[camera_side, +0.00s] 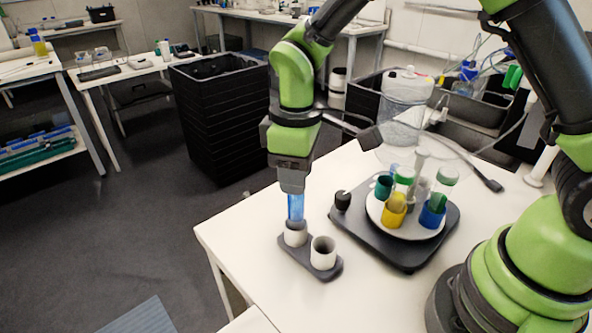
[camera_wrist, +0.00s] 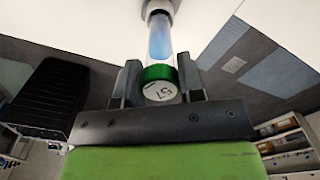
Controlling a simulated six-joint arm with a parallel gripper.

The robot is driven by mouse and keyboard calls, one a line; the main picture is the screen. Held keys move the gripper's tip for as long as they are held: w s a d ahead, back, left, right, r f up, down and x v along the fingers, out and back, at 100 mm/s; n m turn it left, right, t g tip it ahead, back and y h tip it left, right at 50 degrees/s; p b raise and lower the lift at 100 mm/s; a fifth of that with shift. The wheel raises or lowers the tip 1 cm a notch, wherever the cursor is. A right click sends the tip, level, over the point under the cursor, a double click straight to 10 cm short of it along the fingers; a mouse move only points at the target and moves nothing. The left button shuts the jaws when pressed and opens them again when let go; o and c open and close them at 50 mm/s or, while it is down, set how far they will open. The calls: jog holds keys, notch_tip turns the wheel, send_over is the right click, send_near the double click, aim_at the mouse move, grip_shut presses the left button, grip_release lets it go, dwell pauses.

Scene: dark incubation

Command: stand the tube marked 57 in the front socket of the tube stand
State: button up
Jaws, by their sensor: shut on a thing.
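The tube marked 57 (camera_wrist: 160,72) has a green-ringed cap with the number on it and blue contents. In the side view the tube (camera_side: 295,208) hangs upright under my gripper (camera_side: 292,188), the cap hidden by the jaws. The tube stand (camera_side: 297,257) is a dark plate with two white sockets. The tube's lower end is at the mouth of the left socket (camera_side: 295,234); I cannot tell how deep it sits. The right socket (camera_side: 323,253) looks empty.
The white table's (camera_side: 225,240) left edge is close to the stand. A black bin (camera_side: 222,120) stands on the floor behind.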

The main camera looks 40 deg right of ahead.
jog(key=shift+f, duration=0.15)
dwell(0.3)
jog(key=shift+f, duration=0.75)
jog(key=shift+f, duration=0.2)
jog(key=shift+f, duration=0.45)
jog(key=shift+f, duration=0.3)
dwell(0.4)
jog(key=shift+f, duration=0.3)
